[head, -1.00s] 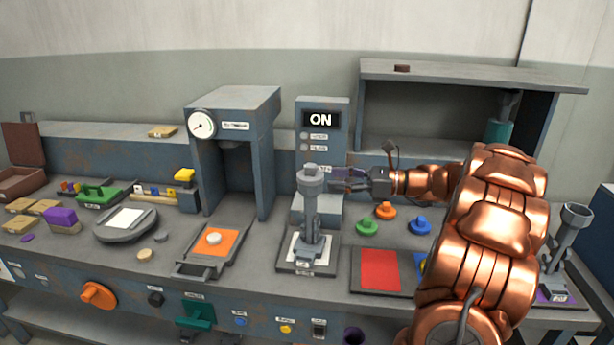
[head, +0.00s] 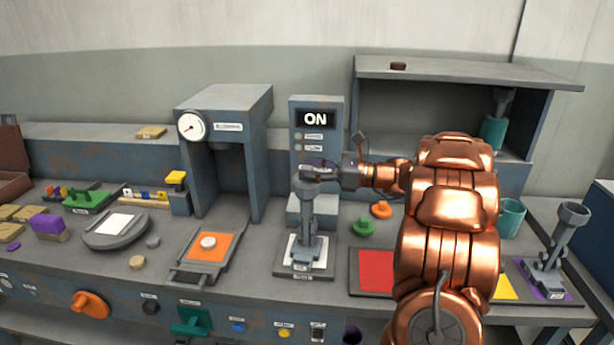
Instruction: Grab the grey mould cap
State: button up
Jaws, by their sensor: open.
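The grey mould cap (head: 306,184) appears to be the round top piece on the upright grey stand (head: 308,225), which stands on a white-topped plate (head: 291,251) in front of the ON panel. My gripper (head: 310,172) reaches in from the right, level with the top of the stand. Its open fingers are at the cap and overlap it in the picture. I cannot tell whether they touch it. The fingers hide the top of the cap.
The press (head: 224,150) with a gauge stands to the left. Green (head: 362,227) and orange (head: 381,209) knobbed pieces and a red pad (head: 376,270) lie to the right. A second grey stand (head: 560,240) is at the far right. My arm covers part of the right bench.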

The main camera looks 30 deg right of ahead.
jog(key=shift+w+a, duration=0.35)
jog(key=shift+w, duration=0.05)
grip_shut()
dwell(0.4)
